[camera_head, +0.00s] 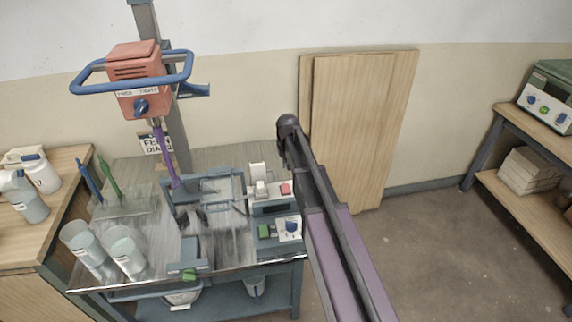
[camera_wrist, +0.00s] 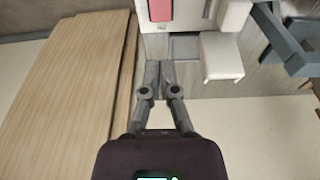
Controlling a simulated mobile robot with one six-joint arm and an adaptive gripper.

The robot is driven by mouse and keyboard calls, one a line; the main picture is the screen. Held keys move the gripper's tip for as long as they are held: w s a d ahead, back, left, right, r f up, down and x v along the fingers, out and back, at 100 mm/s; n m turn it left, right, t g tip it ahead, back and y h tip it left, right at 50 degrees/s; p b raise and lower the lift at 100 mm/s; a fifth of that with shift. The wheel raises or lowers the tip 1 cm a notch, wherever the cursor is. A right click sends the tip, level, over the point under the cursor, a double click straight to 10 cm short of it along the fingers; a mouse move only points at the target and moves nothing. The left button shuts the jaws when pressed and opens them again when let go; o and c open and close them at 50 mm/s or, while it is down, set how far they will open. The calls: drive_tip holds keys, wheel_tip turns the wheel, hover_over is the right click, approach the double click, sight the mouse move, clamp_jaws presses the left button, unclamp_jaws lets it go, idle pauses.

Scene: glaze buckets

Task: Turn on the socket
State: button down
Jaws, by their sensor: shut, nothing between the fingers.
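The socket (camera_head: 270,191) is a pale block at the right end of the metal bench, with a red switch (camera_head: 286,188) and a white plug-like piece (camera_head: 257,170) beside it. In the wrist view the red switch (camera_wrist: 161,9) shows at the top edge, set in a pale housing, cut off by the frame. My gripper (camera_wrist: 160,66) is shut and empty, its fingertips together just below the switch in that picture and seemingly apart from it. In the head view my arm crosses right of the socket and the fingertips cannot be made out. I cannot tell the switch's position.
A control box (camera_head: 279,231) with a green button and blue knob sits in front of the socket. An orange mixer (camera_head: 139,80) stands over the bench at left. Wooden boards (camera_head: 358,130) lean on the wall behind. The floor at right is clear.

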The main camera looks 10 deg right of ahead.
sight(284, 185)
drive_tip(key=shift+w+f+b, duration=0.35)
drive_tip(key=shift+f+b, duration=1.45)
drive_tip(key=shift+f, duration=0.05)
drive_tip(key=shift+w+f+b, duration=0.3)
drive_tip(key=shift+f+b, duration=1.45)
drive_tip(key=shift+f, duration=0.15)
drive_tip(key=shift+w+f+b, duration=0.35)
drive_tip(key=shift+f+b, duration=1.45)
drive_tip(key=shift+f, duration=0.05)
drive_tip(key=shift+a, duration=0.2)
